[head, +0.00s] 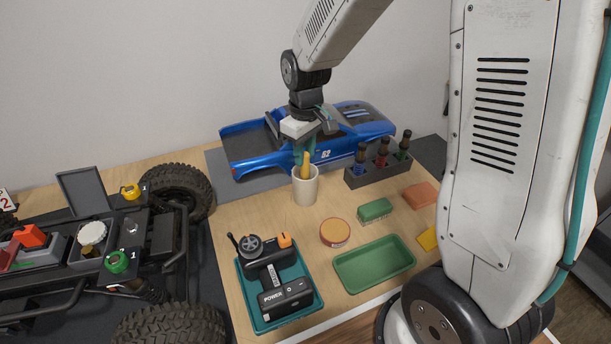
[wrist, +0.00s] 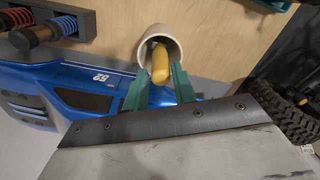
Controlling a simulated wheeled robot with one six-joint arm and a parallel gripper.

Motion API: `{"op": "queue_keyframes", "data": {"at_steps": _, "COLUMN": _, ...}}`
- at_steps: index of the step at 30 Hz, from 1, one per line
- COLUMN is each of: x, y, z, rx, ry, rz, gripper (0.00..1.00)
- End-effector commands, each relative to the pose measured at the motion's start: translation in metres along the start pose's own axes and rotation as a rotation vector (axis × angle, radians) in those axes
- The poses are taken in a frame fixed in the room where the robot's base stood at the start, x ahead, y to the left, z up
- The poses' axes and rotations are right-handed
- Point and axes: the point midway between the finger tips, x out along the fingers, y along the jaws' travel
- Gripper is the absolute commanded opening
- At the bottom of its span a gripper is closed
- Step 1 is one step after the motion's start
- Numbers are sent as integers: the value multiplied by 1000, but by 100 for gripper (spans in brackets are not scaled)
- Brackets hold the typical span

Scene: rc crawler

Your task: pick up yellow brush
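The yellow brush (head: 304,165) stands in a cream cup (head: 305,189) on the wooden table, its handle sticking up out of the rim. In the wrist view the yellow handle (wrist: 160,64) shows inside the cup mouth (wrist: 161,36). My gripper (head: 304,152) is above the cup, pointing down. Its two teal fingers (wrist: 159,84) are apart, one on each side of the handle's end, with a gap visible between them and the handle. The lower part of the brush is hidden in the cup.
A blue truck body (head: 262,150) lies close behind the cup. A rack (head: 379,173) with several shock absorbers stands to the right. A teal tray (head: 246,303) with a controller, an orange round tin (head: 335,232) and a green tray (head: 375,264) are in front. A crawler chassis (head: 95,255) is left.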

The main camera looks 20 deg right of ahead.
Motion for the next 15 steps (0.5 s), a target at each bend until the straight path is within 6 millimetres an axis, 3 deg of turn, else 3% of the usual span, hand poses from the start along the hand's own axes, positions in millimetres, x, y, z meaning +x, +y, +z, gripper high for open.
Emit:
{"op": "queue_keyframes", "data": {"at_steps": 9, "x": 43, "y": -1, "z": 3, "rx": 1, "ry": -1, "rz": 0, "gripper": 27}}
{"op": "queue_keyframes", "data": {"at_steps": 15, "x": 48, "y": -1, "z": 3, "rx": 0, "ry": 0, "rz": 0, "gripper": 27}}
